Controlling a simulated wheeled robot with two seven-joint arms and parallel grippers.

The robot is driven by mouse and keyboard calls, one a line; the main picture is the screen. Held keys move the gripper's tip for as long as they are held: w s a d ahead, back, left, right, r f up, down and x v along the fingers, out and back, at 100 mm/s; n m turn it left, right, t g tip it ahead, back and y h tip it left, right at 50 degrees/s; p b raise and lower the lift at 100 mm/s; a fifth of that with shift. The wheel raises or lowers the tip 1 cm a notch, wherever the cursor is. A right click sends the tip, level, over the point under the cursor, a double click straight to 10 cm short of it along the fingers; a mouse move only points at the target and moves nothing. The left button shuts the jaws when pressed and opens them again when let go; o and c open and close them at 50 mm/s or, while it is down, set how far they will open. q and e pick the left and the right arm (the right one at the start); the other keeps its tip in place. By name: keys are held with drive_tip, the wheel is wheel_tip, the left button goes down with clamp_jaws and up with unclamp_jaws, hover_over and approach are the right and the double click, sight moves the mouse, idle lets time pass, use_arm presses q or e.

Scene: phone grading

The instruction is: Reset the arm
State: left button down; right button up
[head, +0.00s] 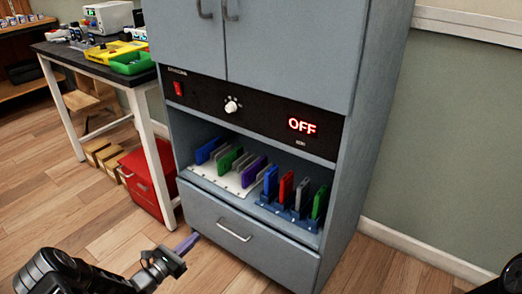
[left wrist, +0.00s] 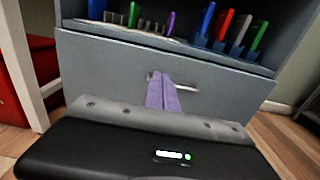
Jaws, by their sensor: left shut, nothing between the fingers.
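My left arm comes in from the bottom left of the head view. Its gripper (head: 187,243) has purple fingers and is in front of the cabinet's lower drawer, near its left side. In the left wrist view the two purple fingers of my left gripper (left wrist: 162,92) lie together, shut and empty, overlapping the drawer handle (left wrist: 175,82) in the picture. I cannot tell from these views how far they are from the drawer. My right gripper is out of view; only a dark part shows at the lower right edge.
A grey cabinet (head: 262,240) has an open shelf. A white rack (head: 215,177) and a blue rack (head: 287,211) on it hold several coloured phones. The panel display (head: 301,126) reads OFF. The wooden floor is clear at right.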

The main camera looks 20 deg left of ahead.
use_arm(q)
drive_tip(key=shift+f, duration=0.1)
